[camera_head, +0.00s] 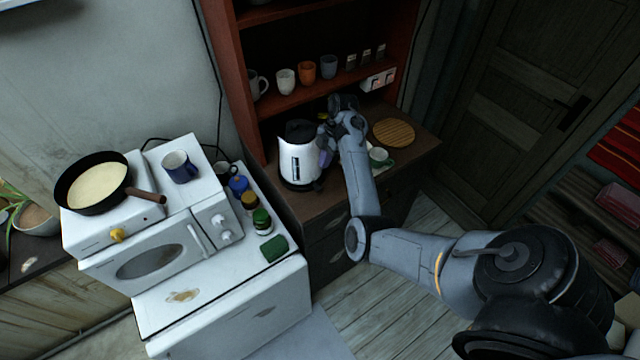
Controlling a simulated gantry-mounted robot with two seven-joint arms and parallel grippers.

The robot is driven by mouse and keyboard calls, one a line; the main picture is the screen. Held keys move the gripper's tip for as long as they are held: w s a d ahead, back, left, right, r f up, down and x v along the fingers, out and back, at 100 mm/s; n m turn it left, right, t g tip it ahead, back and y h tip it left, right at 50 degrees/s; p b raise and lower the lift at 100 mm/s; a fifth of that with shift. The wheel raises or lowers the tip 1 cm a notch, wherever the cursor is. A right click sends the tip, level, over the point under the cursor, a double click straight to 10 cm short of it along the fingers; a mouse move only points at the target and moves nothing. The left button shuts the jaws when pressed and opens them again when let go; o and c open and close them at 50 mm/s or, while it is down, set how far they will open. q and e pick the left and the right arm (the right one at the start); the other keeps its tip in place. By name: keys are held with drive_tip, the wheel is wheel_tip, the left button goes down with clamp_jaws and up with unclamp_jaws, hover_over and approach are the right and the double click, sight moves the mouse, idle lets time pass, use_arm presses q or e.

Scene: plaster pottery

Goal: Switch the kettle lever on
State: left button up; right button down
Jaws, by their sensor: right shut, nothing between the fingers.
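The white kettle (297,163) with a black lid and black base stands upright on the wooden cabinet top (301,197), below the red shelf. My right arm reaches in from the lower right. My right gripper (326,146) is at the kettle's right side, close to its handle area, and is shut with nothing held. The kettle's handle and lever are mostly hidden behind the gripper and wrist. I cannot tell whether the fingers touch the kettle. My left gripper is out of view.
Mugs (286,82) line the shelf above. At left, a microwave (155,255), a pan (95,185) and small jars (262,218) crowd the white cabinet. Floor in front is clear.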

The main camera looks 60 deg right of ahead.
drive_tip(key=p, duration=0.2)
hover_over(317, 189)
drive_tip(key=f, duration=0.5)
drive_tip(key=d+f, duration=0.1)
drive_tip(key=f, duration=0.2)
drive_tip(key=shift+s, duration=0.35)
drive_tip(key=shift+f, duration=0.95)
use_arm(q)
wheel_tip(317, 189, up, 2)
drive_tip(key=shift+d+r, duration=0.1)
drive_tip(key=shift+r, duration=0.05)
